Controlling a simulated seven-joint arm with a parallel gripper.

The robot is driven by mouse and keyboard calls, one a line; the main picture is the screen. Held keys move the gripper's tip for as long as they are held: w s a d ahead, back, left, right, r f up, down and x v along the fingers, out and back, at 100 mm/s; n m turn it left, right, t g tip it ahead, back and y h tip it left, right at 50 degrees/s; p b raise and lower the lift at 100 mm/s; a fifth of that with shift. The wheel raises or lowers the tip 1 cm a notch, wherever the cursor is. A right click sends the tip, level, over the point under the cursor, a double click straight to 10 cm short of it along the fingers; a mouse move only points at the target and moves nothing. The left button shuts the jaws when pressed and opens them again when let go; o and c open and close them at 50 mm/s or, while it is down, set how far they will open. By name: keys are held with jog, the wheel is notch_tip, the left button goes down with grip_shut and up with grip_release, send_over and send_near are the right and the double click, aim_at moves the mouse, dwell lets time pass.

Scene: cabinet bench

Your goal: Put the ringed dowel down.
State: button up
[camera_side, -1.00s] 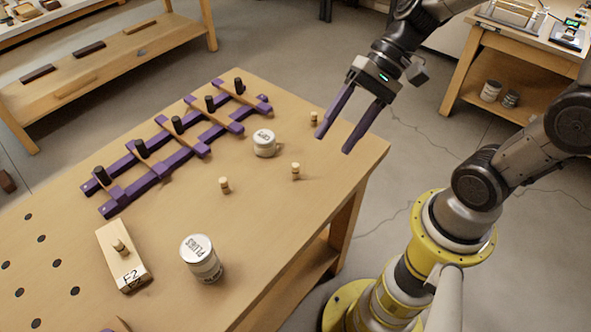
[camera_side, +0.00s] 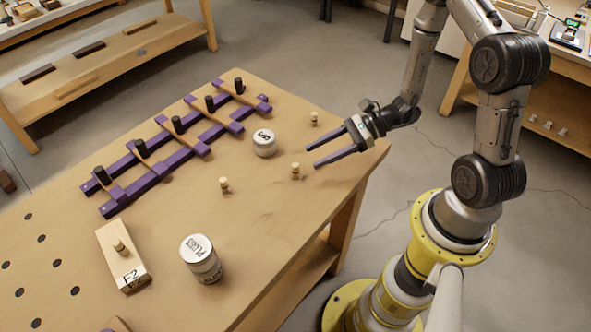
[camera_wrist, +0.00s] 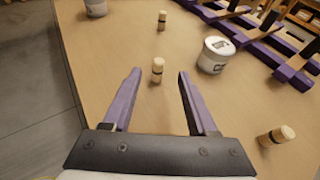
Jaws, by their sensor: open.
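Three short pale wooden dowels stand upright on the bench: a middle one (camera_side: 295,171), a left one (camera_side: 224,185) and a far one (camera_side: 314,119). Each seems to have a dark band, so I cannot tell which is the ringed one. My gripper (camera_side: 311,157) is open and empty, low over the bench's right side, its purple fingers pointing left at the middle dowel. In the wrist view that dowel (camera_wrist: 157,70) shows between the fingertips (camera_wrist: 160,73), seemingly just beyond them. The far dowel (camera_wrist: 277,135) is right of the fingers; the left dowel (camera_wrist: 162,20) is farther ahead.
A white tin (camera_side: 264,143) stands near the gripper, behind the middle dowel. A purple rack (camera_side: 183,156) with black pegs runs along the back. A lettered wooden block (camera_side: 125,265) holding another dowel and a second tin (camera_side: 201,259) stand at the front left.

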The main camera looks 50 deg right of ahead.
aim_at(284, 180)
jog(key=x, duration=1)
jog(key=shift+s+f, duration=0.1)
jog(key=shift+f, duration=0.05)
grip_shut()
